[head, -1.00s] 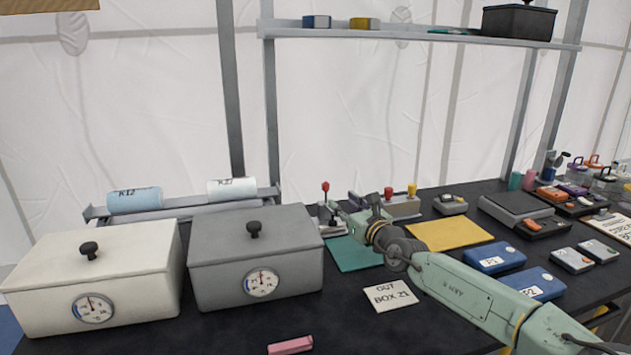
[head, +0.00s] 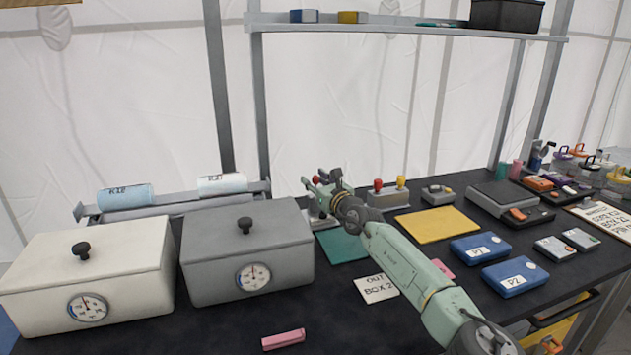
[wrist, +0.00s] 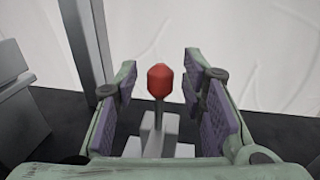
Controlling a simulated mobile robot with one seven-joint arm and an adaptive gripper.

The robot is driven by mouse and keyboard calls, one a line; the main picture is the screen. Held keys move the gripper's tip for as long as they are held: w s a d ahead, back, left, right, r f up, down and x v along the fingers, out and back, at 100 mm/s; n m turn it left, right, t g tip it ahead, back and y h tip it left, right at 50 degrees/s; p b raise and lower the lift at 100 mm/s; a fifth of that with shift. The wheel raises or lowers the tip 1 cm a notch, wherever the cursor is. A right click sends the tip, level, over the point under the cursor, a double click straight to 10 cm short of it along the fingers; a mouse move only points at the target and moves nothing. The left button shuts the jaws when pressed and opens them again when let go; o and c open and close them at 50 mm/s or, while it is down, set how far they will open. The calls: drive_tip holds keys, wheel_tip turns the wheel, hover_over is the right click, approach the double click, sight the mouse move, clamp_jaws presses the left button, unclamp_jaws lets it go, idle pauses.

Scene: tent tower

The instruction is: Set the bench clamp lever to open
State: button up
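The bench clamp lever (wrist: 158,115) stands upright in the wrist view, with a red knob (wrist: 160,80) on top of a grey stem. My gripper (wrist: 163,95) is open, its two purple-padded fingers on either side of the red knob, with a visible gap at each side. In the head view my gripper (head: 322,184) is at the clamp behind the green mat and hides most of the lever. The clamp's pale base (head: 318,216) shows partly below it.
A grey lidded box (head: 215,285) stands left of the clamp, with a white lidded box (head: 60,310) farther left. A block with red and yellow knobs (head: 390,197) is close on the right. A green mat (head: 338,248) lies in front.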

clamp_jaws()
idle(0.5)
idle(0.4)
